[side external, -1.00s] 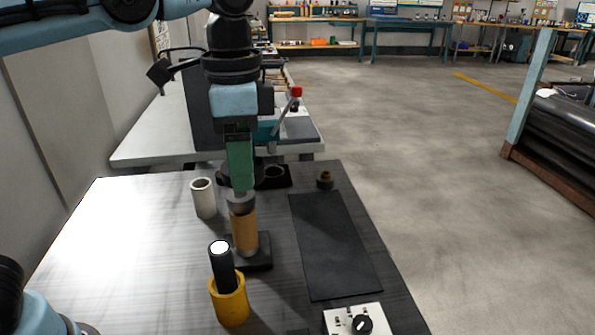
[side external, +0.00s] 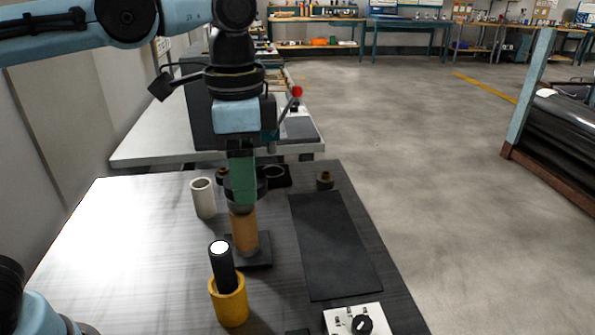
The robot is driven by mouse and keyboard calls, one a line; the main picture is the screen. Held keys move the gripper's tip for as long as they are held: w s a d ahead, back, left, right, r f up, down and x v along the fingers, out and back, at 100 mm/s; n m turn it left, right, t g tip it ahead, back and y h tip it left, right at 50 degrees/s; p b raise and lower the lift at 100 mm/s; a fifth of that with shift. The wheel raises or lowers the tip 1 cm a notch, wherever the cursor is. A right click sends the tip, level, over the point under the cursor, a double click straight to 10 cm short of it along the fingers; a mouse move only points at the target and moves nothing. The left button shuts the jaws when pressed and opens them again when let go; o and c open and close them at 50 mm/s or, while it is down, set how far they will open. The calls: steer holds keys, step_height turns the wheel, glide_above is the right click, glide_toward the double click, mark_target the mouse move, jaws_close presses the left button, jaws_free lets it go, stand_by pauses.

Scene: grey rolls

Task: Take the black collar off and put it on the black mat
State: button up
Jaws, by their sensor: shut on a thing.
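The brown roll (side external: 245,232) stands upright on a square black base near the middle of the table. A dark collar (side external: 241,208) shows at its top, just under my green fingers. My gripper (side external: 242,202) points down there and is shut on the collar; its fingers hide most of it. I cannot tell whether the collar is clear of the roll. The black mat (side external: 335,245) lies flat and bare to the right of the roll.
A yellow cup (side external: 230,302) holding a black roll stands in front. A pale hollow roll (side external: 204,198) stands at left. A small dark piece (side external: 325,180) is behind the mat. A white control box (side external: 353,320) sits at the front edge.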

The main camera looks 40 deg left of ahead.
steer(key=shift+f, duration=1.5)
steer(key=w+d+f+m, duration=0.2)
steer(key=d+f, duration=0.3)
steer(key=d, duration=0.2)
steer(key=w+d+f+m, duration=0.25)
steer(key=d+f, duration=0.25)
steer(key=d, duration=0.3)
glide_above(339, 269)
step_height(339, 269, down, 7)
steer(key=shift+r, duration=0.1)
steer(key=shift+f, duration=2)
steer(key=shift+f, duration=0.15)
